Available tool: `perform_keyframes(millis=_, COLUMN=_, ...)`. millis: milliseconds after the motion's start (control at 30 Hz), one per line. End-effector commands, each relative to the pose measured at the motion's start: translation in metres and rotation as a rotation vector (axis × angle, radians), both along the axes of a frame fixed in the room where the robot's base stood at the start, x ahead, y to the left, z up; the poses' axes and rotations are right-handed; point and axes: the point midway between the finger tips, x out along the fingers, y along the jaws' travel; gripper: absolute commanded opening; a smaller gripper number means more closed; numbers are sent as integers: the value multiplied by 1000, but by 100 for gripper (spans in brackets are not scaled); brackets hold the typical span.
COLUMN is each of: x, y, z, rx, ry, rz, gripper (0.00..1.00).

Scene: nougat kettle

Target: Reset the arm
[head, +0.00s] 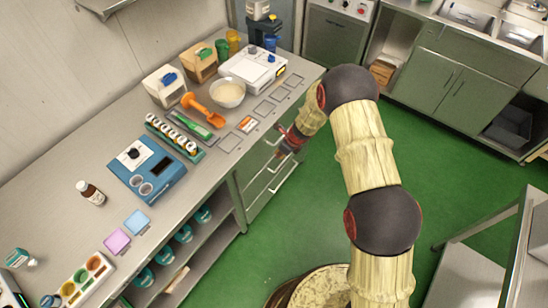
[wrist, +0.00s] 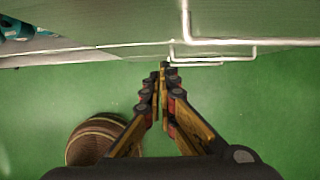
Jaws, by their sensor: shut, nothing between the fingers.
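My arm reaches from the lower right of the head view, over the green floor, toward the front of the steel counter. My gripper (head: 288,143) is at the counter's front edge, beside the drawer fronts, and is partly hidden by its own wrist there. In the wrist view my gripper (wrist: 160,72) is shut with its fingertips together and nothing between them. It points at the drawer handles (wrist: 218,42), and I cannot tell whether the tips touch anything.
The counter (head: 70,205) carries a blue device (head: 146,168), a white bowl (head: 228,93), an orange scoop (head: 203,110), a white scale (head: 253,67) and a brown bottle (head: 91,193). Drawer handles (head: 283,178) stick out below it. Green floor (head: 285,225) lies open in front.

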Motion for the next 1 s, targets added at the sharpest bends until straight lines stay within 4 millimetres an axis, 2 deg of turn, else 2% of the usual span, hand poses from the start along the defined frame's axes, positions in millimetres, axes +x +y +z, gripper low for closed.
perform_keyframes(millis=33, x=-1, y=-3, z=11, rx=0, ry=-3, rz=0, gripper=0)
perform_keyframes(millis=200, x=-6, y=-8, z=27, rx=1, ry=-1, rz=0, gripper=0)
perform_keyframes(millis=567, x=-7, y=-10, z=32, rx=-2, ry=-2, rz=7, gripper=0)
perform_keyframes(millis=733, x=-12, y=-6, z=32, rx=-15, ry=-27, rz=133, gripper=0)
perform_keyframes(millis=833, x=-31, y=-3, z=27, rx=-30, ry=-29, rz=305, gripper=0)
perform_keyframes(millis=933, x=-64, y=-3, z=20, rx=-40, ry=-13, rz=501, gripper=0)
perform_keyframes(millis=1000, x=-84, y=-4, z=26, rx=-43, ry=-14, rz=638, gripper=0)
